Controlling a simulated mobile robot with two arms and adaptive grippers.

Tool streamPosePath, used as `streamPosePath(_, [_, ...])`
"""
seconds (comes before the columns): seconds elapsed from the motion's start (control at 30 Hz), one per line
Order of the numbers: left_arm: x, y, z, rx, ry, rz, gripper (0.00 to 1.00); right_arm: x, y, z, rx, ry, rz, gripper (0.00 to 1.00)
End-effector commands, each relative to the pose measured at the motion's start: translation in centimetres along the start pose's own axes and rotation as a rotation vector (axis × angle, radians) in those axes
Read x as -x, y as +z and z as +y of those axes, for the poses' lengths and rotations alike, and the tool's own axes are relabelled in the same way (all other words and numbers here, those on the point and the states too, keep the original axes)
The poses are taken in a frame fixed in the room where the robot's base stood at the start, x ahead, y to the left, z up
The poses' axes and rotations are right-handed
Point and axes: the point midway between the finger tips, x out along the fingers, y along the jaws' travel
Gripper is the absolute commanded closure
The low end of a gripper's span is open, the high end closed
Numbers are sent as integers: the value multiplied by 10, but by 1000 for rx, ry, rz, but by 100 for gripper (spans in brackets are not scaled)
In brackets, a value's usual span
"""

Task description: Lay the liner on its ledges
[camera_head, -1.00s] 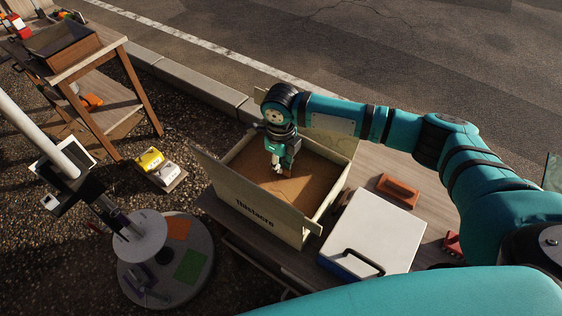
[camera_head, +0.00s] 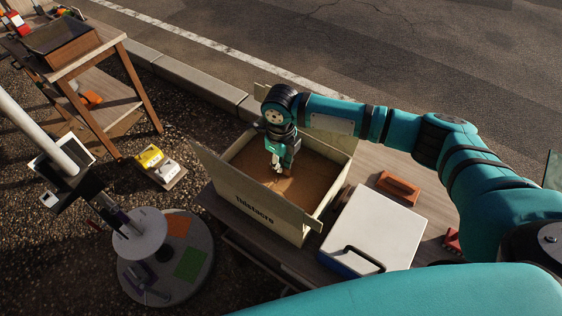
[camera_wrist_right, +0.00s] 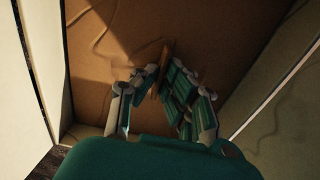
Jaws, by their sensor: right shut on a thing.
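The liner (camera_head: 313,172) is a brown sheet lying inside an open pale crate (camera_head: 262,213) with dark lettering on its front. In the right wrist view the liner (camera_wrist_right: 110,45) fills much of the picture between pale crate walls. My right gripper (camera_head: 279,168) points down inside the crate. It is shut on a thin brown upright tab (camera_wrist_right: 160,72) that stands up from the liner. The ledges are hidden, and I cannot tell whether the liner rests on them. My left gripper is out of view.
A white-lidded case (camera_head: 372,230) stands close to the crate's right. Behind it lies an orange-brown block (camera_head: 398,187). A round stand (camera_head: 190,285) with coloured cards is front left. A wooden table (camera_head: 88,68) stands at the far left.

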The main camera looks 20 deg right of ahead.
Motion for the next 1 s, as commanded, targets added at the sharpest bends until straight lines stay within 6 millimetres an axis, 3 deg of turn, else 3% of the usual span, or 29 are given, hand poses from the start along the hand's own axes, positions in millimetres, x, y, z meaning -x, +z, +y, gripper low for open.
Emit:
streamPosePath(0.33, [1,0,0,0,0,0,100,-2,0,0,0,0,0,100])
streamPosePath(0.37, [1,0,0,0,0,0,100,-2,0,0,0,0,0,91])
streamPosePath(0.53, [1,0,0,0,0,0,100,-1,0,0,0,0,0,68])
streamPosePath(0.83, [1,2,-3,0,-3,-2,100,1,0,0,0,0,-1,67])
streamPosePath(1.0, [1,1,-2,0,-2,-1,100,20,1,0,0,0,-3,67])
